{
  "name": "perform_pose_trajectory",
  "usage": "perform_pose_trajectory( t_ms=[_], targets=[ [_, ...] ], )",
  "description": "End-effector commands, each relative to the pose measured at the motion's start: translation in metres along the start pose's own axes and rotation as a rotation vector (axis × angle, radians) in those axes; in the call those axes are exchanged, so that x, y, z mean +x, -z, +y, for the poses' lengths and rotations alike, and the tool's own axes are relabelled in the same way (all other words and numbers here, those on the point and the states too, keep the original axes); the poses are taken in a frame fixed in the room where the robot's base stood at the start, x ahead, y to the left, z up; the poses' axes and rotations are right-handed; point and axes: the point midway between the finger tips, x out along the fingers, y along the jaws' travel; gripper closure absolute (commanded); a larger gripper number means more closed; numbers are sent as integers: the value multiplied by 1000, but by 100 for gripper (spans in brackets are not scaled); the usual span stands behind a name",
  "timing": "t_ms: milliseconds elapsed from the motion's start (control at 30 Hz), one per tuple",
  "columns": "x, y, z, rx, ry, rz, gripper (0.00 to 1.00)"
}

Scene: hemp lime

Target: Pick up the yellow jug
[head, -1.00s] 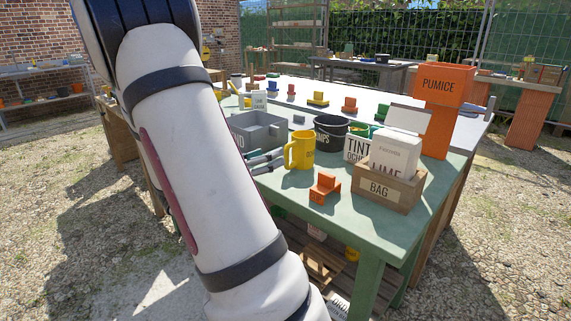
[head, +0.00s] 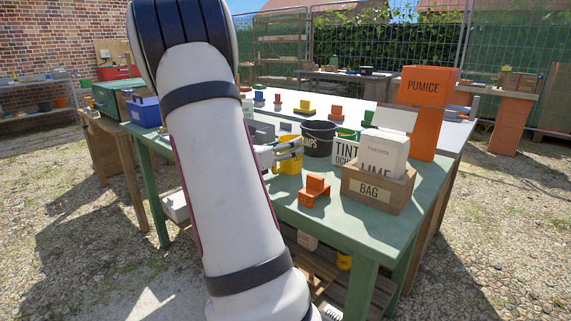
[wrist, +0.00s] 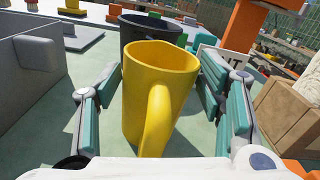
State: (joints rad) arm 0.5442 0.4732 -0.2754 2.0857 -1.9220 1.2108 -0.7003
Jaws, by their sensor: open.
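The yellow jug (wrist: 150,90) stands upright on the green table in the wrist view, its handle facing the camera. My gripper (wrist: 165,100) is open, with one teal-padded finger on each side of the jug. The jug sits between the fingers; I cannot tell whether either finger touches it. In the head view the jug (head: 287,168) is partly hidden behind my gripper (head: 285,149) and arm.
A black bucket (head: 319,138) stands just behind the jug, and a grey bin (wrist: 30,70) is at its left. An orange block (head: 314,190), a wooden box marked BAG (head: 369,190) and an orange PUMICE container (head: 429,88) are at the right.

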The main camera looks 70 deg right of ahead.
Motion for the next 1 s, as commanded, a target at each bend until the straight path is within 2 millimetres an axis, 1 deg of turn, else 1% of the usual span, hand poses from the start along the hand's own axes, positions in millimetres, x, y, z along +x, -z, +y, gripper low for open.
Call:
perform_pose_trajectory(
  t_ms=[33,100,333,367,400,467,500,567,600,867,967,1000],
  targets=[
    [5,0,0,1,2,-1,38],
    [8,0,0,1,1,0,38],
    [8,-1,0,1,0,0,38],
    [8,-1,0,1,0,0,45],
    [8,-1,0,1,0,0,54],
    [8,-1,0,1,0,0,68],
    [8,-1,0,1,0,0,77],
    [8,-1,0,1,0,0,90],
    [8,-1,0,1,0,0,99],
    [8,-2,0,2,0,-1,100],
    [8,-9,-2,3,-1,-1,100],
    [8,-15,-2,4,-1,-1,100]
  ],
)
